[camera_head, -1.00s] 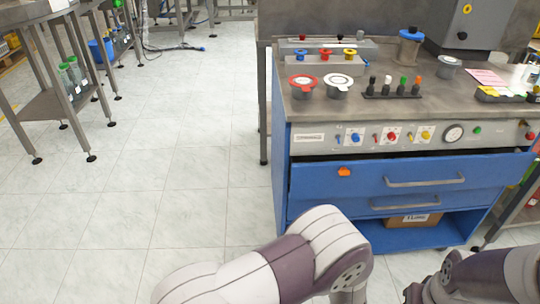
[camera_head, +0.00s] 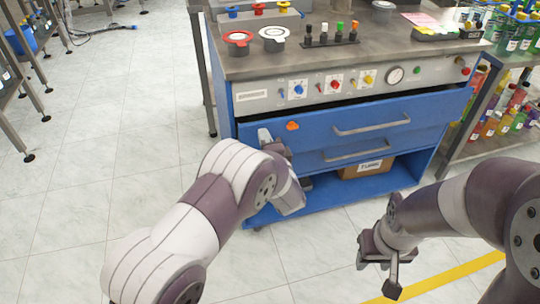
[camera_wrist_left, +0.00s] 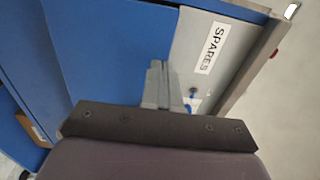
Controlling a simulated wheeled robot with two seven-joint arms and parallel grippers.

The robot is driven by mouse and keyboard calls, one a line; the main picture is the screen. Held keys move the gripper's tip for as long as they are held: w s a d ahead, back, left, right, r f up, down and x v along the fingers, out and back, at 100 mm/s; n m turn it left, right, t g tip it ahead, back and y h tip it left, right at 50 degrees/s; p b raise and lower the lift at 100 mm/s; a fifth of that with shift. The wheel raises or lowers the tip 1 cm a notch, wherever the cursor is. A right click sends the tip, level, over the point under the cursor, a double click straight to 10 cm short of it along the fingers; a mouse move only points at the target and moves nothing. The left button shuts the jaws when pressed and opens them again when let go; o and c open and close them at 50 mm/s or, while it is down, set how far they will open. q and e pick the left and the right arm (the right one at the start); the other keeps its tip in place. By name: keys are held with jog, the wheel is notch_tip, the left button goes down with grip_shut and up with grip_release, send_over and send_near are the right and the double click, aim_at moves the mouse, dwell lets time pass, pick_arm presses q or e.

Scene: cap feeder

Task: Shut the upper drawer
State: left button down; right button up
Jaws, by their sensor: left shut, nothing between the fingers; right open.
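The upper drawer (camera_head: 440,112) is a blue front with a grey bar handle (camera_head: 372,126) and an orange tag (camera_head: 292,126) near its left end. It stands out a little, with a dark gap above it under the grey control panel. My left gripper (camera_head: 265,136) is at the drawer's left end, left of the orange tag. In the left wrist view its closed fingers (camera_wrist_left: 160,82) are in front of a blue surface and the grey panel labelled SPARES (camera_wrist_left: 211,47). I cannot tell whether they touch. My right gripper (camera_head: 378,274) is open and empty, low above the floor.
Below is a lower drawer (camera_head: 357,150) with its own handle, and an open shelf with a cardboard box (camera_head: 366,168). Cups and small bottles stand on the worktop (camera_head: 330,58). A bottle rack (camera_head: 495,110) stands at the right.

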aim_at(260, 125)
pick_arm(q)
jog(key=shift+x, duration=0.9)
jog(key=shift+w+r, duration=0.1)
jog(key=shift+w, duration=0.05)
jog(key=p+x, duration=0.1)
jog(key=x, duration=0.3)
jog(key=shift+p, duration=0.35)
jog(key=shift+w+a+r, duration=0.1)
jog(key=shift+w+r, duration=0.05)
jog(key=shift+r, duration=0.05)
jog(key=shift+r, duration=0.1)
